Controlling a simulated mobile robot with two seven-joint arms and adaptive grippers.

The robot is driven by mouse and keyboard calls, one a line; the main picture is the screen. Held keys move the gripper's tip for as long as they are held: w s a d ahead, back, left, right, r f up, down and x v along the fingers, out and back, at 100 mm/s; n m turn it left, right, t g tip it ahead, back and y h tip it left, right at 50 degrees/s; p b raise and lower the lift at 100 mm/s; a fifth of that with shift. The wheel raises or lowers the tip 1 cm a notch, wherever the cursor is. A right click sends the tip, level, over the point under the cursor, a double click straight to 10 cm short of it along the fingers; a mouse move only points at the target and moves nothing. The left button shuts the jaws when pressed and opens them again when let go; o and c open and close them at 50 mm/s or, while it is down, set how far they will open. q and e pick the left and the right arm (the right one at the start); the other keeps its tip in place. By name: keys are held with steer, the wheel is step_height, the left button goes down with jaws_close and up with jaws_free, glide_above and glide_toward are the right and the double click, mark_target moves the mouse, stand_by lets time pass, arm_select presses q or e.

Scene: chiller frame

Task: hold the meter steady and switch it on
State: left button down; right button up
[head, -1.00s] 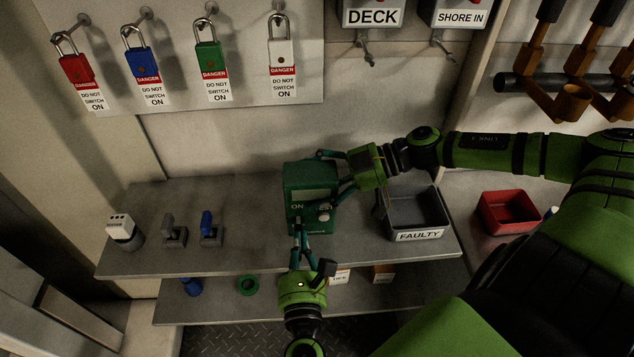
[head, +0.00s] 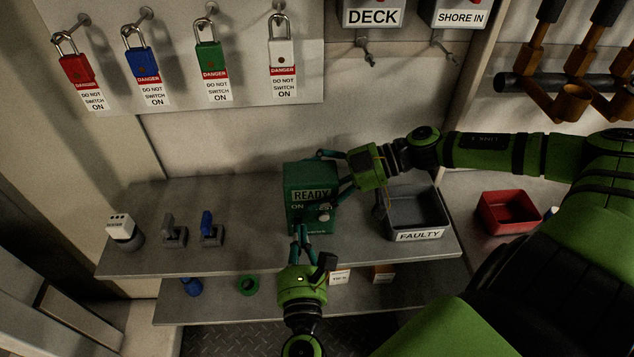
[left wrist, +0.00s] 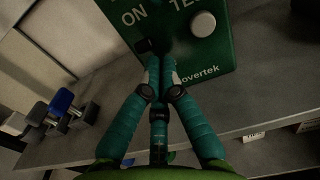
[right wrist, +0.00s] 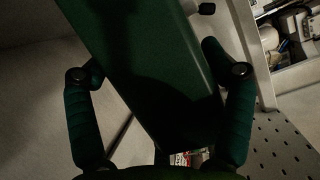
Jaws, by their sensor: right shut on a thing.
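The green meter (head: 296,178) stands on the upper shelf, and its display (head: 311,196) reads READY. My right gripper (head: 324,184) is shut on the meter, with a finger on each side of its body; the right wrist view also shows the meter (right wrist: 150,60) between the fingers. My left gripper (head: 301,230) is in front of the meter's face. In the left wrist view its fingertips (left wrist: 160,62) are together and empty, close by the black switch (left wrist: 142,46) under ON. I cannot tell whether they touch it. A round pale button (left wrist: 204,24) is under TEST.
A grey FAULTY bin (head: 436,233) stands right of the meter, and a red bin (head: 508,210) farther right. A white-topped device (head: 121,228) and two small lever pieces (head: 212,230) stand left. Padlocks with tags (head: 209,62) hang above. The lower shelf (head: 215,308) holds small items.

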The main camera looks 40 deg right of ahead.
arm_select(q)
steer(key=v, duration=0.6)
steer(key=shift+f, duration=0.35)
arm_select(e)
steer(key=shift+s+f, duration=0.15)
steer(key=shift+f, duration=0.2)
steer(key=o, duration=1.4)
steer(key=shift+r, duration=0.15)
